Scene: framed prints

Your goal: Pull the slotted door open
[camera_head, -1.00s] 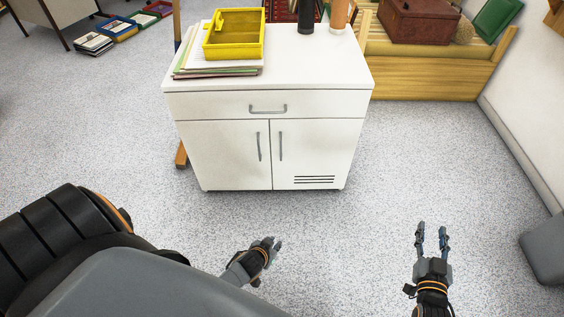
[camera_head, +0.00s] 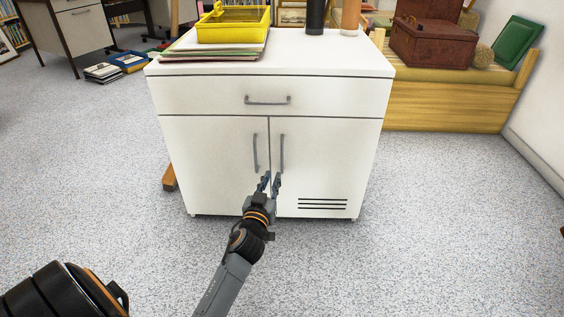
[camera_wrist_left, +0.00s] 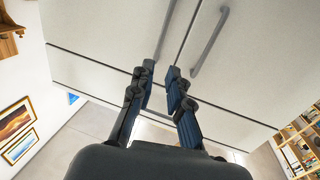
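The slotted door (camera_head: 325,165) is the right door of a white cabinet, with dark slots low on it. It looks shut, level with the left door (camera_head: 215,160). Its grey upright bar handle (camera_head: 282,152) is near its left edge. My left gripper (camera_head: 270,183) is open and empty, its fingertips just below the two door handles, near the seam. The left wrist view also shows the open fingers (camera_wrist_left: 161,72) before the white doors, with one bar handle (camera_wrist_left: 210,42) beside them and another partly behind a finger. Contact cannot be told. My right gripper is out of view.
The drawer (camera_head: 275,97) above the doors is shut. A yellow tray (camera_head: 234,25) and papers (camera_head: 210,52) lie on top, with dark and orange cylinders behind. A wooden bench (camera_head: 450,105) stands at the right rear. The floor (camera_head: 420,230) right of the cabinet is clear.

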